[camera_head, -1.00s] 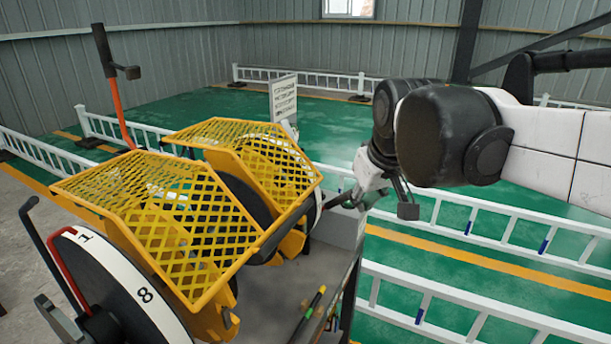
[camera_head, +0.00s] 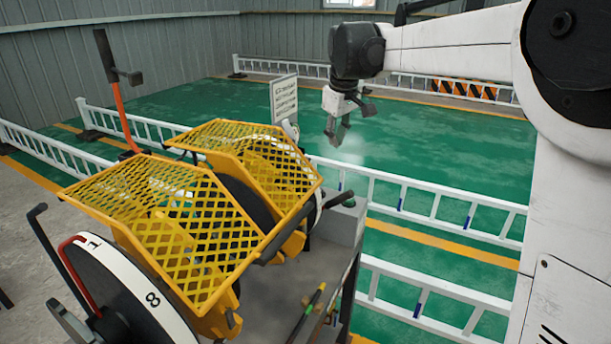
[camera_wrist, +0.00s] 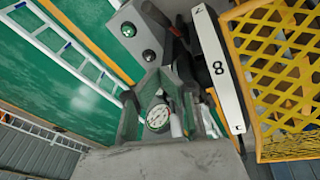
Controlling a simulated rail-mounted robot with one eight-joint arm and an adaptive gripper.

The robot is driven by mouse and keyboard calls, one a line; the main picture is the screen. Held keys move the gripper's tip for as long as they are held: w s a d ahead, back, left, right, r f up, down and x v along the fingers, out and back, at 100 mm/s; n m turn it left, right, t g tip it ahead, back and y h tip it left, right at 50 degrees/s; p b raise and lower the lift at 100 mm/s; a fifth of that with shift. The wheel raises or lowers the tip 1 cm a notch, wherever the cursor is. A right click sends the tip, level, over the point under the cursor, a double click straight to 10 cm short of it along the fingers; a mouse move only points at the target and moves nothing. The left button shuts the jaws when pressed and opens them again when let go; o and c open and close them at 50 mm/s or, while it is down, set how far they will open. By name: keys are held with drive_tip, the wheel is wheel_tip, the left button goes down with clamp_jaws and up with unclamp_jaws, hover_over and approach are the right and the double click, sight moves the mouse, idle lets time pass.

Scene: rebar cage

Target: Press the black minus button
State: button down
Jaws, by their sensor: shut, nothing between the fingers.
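I cannot make out a black minus button in either view. In the head view my gripper (camera_head: 337,131) points down, shut and empty. It appears in front of the green floor, above and to the right of the yellow mesh guards, and touches nothing that I can see.
Yellow mesh guards (camera_head: 165,225) cover the machine at left and centre. A numbered wheel (camera_head: 125,290) is at lower left. A sign (camera_head: 284,98) stands behind. White railings (camera_head: 435,200) cross the green floor. A gauge (camera_wrist: 158,117) shows in the wrist view.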

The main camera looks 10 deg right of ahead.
drive_tip(key=w+f+n+g+p, duration=0.1)
drive_tip(key=w+f+n+p, duration=0.1)
drive_tip(key=w+f, duration=0.4)
drive_tip(key=w+f+n+g+p, duration=0.1)
drive_tip(key=w+f, duration=0.5)
drive_tip(key=w, duration=0.7)
drive_tip(key=shift+f+n+g+p, duration=0.15)
drive_tip(key=shift+n+g+p, duration=0.3)
drive_tip(key=shift+n, duration=0.25)
drive_tip(key=shift+a+f, duration=0.1)
wheel_tip(320, 180, down, 14)
drive_tip(key=shift+r+p, duration=0.1)
drive_tip(key=shift+p, duration=0.55)
